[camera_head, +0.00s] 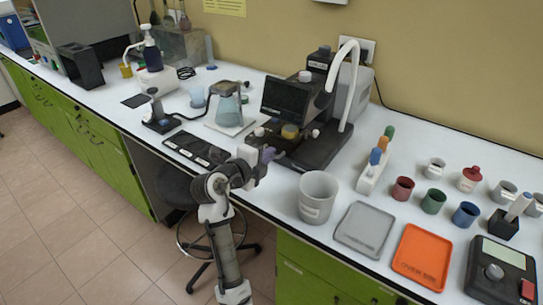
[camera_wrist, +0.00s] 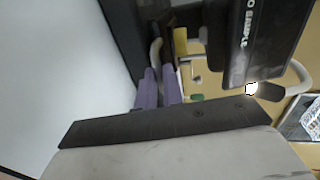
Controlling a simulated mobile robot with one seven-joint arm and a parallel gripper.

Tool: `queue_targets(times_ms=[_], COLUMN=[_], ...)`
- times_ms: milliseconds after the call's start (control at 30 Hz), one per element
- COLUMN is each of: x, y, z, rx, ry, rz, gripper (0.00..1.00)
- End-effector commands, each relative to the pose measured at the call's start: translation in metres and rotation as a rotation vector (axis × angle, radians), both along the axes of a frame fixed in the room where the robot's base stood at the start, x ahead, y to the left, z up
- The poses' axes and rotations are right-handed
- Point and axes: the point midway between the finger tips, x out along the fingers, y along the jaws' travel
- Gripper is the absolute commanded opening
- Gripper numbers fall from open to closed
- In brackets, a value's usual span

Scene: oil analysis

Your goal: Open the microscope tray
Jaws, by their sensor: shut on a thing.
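The microscope (camera_head: 322,125) is a dark machine with a black screen box and a white curved hose, standing at the back of the bench. My gripper (camera_head: 268,154), with purple fingers, is at the front left of its base. In the wrist view my gripper (camera_wrist: 160,80) has its fingers close together, shut on a thin pale curved handle (camera_wrist: 156,50) at the microscope's dark front. This looks like the tray's handle; the fingers hide most of it. How far the tray is out cannot be told. A dark housing with white lettering (camera_wrist: 245,40) is beside the fingers.
A grey bucket (camera_head: 317,196) stands right of my gripper. A flask on a white plate (camera_head: 228,120) and a black keypad (camera_head: 196,149) are left. A grey tray (camera_head: 364,228), an orange tray (camera_head: 422,257) and several cups are further right.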

Motion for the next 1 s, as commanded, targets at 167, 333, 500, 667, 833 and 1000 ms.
queue_targets(times_ms=[167, 333, 500, 667, 833, 1000], x=[-0.034, -0.061, -0.073, -0.074, -0.073, -0.073], y=[0.027, 0.047, 0.054, 0.054, 0.054, 0.053], z=[-0.007, -0.004, -0.001, 0.000, 0.000, 0.000], rx=[0.001, 0.001, 0.002, 0.002, 0.001, 0.001], ry=[-0.009, -0.007, -0.004, -0.002, -0.003, -0.003], rz=[0.007, 0.007, 0.004, 0.003, 0.003, 0.002], gripper=[0.00, 0.00, 0.00, 0.00, 0.14, 0.30])
